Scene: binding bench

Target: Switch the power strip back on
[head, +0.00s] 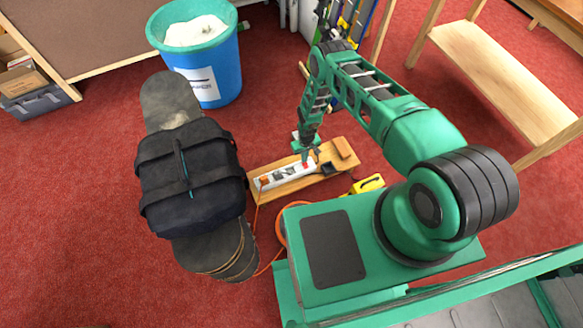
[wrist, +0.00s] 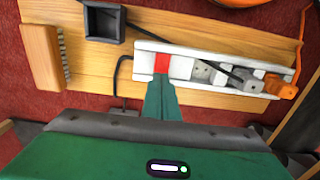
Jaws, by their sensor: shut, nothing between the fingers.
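The white power strip (head: 284,175) lies on a wooden board on the floor, in the middle of the head view. It also shows in the wrist view (wrist: 222,62), with a red switch (wrist: 162,63) at its left end and grey and orange plugs in its sockets. My gripper (head: 309,158) is shut and empty, pointing down at the switch end of the strip. In the wrist view its fingertips (wrist: 160,80) are right at the lower edge of the red switch. I cannot tell whether they touch it. The switch's tilt cannot be made out.
The wooden board (wrist: 195,30) also carries a black square holder (wrist: 104,22) and a brush-like block (wrist: 42,55). A black bag (head: 190,175) on a skateboard stands to the left, a blue bin (head: 210,75) behind. A yellow tool (head: 368,184) and orange cable lie near my base.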

